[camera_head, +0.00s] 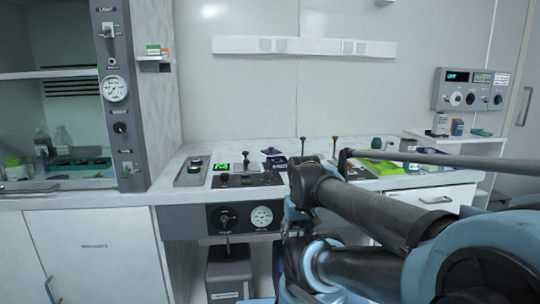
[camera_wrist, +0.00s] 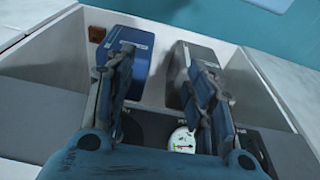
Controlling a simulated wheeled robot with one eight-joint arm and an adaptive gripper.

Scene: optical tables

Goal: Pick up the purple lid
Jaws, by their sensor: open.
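I cannot pick out the purple lid for certain. A small dark round piece with a purplish tint (camera_head: 196,163) sits on the grey tray (camera_head: 190,178) at the left of the bench top. A dark bluish-purple piece (camera_head: 272,152) stands farther right, near the bench's middle. Neither shows in the wrist view. My gripper (camera_wrist: 160,80) is open with nothing between its fingers. It faces the space under the bench, where a blue container (camera_wrist: 137,50) and a grey box (camera_wrist: 190,62) stand. In the head view, my arm partly hides the bench's right part.
The bench front carries a panel with a black knob (camera_head: 224,218) and a round gauge (camera_head: 262,217). Upright rods with knobs stand on the bench. A fume cupboard with a gauge post (camera_head: 118,95) borders the left. A lime-green item (camera_head: 380,167) lies at the right.

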